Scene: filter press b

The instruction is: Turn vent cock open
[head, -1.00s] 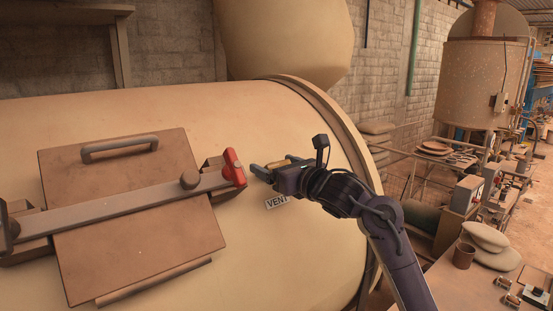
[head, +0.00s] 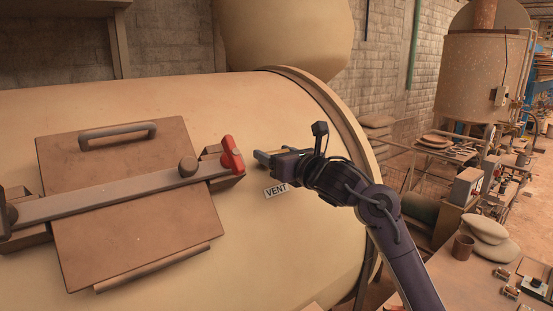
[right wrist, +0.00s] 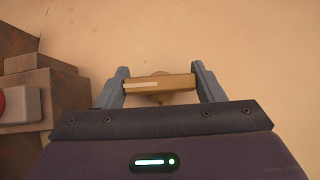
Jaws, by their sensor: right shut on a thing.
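The vent cock (right wrist: 158,84) shows in the right wrist view as a small brass-coloured bar handle on a round stem, standing out from the cream tank wall. It lies crosswise between the two grey fingers of my right gripper (right wrist: 160,86), which is shut on it, one finger at each end. In the head view my right gripper (head: 262,156) is at the tank wall, just above the white VENT label (head: 276,190). There the cock is mostly hidden by the fingers. My left gripper is not in view.
Left of the gripper, a red-tipped clamp bar (head: 120,197) crosses a brown hatch (head: 128,240) with a grey handle (head: 117,134). The tank's raised rim (head: 335,105) curves past on the right. A table (head: 465,285) with sacks and a cup stands at lower right.

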